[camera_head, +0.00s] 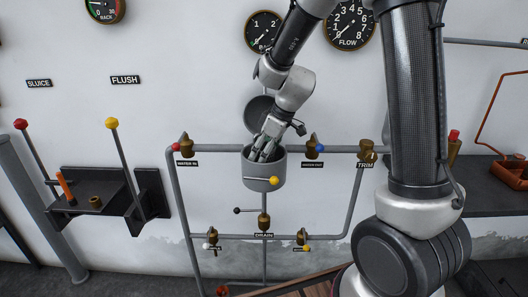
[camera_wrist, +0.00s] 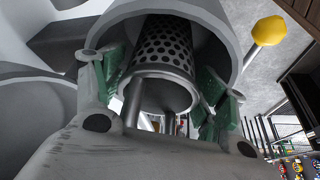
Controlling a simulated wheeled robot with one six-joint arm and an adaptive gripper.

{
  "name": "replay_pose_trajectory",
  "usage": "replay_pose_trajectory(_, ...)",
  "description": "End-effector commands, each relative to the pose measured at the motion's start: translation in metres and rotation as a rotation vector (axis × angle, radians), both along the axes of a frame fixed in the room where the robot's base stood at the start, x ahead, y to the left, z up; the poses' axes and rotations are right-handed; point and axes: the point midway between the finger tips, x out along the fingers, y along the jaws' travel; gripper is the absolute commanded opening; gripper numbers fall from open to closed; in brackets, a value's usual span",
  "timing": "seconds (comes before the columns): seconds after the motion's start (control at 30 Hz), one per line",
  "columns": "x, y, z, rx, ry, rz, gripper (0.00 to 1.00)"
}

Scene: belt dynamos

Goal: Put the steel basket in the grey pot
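The steel basket (camera_wrist: 166,48) is a perforated metal cylinder seen in the wrist view, standing inside the grey pot. Two thin rods run from it toward my palm. In the head view the basket is hidden by the pot wall and my gripper. The grey pot (camera_head: 264,176) hangs on the wall piping, with a yellow-knobbed lever at its front; its rim also shows in the wrist view (camera_wrist: 226,30). My gripper (camera_head: 268,150) reaches down into the pot mouth. In the wrist view its green-padded fingers (camera_wrist: 163,82) stand apart on either side of the basket, with small dark gaps visible.
A round grey lid (camera_head: 262,108) stands raised behind the pot. Pipes with valves and colored knobs surround the pot. A shelf with levers (camera_head: 100,204) is at left. A dark counter with a rust-red tray (camera_head: 508,172) is at right.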

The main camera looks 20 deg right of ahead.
Motion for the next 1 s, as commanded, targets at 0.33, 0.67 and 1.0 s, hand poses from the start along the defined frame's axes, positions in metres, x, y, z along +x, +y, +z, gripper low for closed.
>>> replay_pose_trajectory(0.33,-0.002,-0.003,0.015,0.001,-0.004,0.0,0.72)
replay_pose_trajectory(0.67,-0.02,-0.025,0.081,0.0,-0.004,-0.001,0.72)
replay_pose_trajectory(1.0,-0.03,-0.035,0.114,0.0,0.0,0.0,0.72)
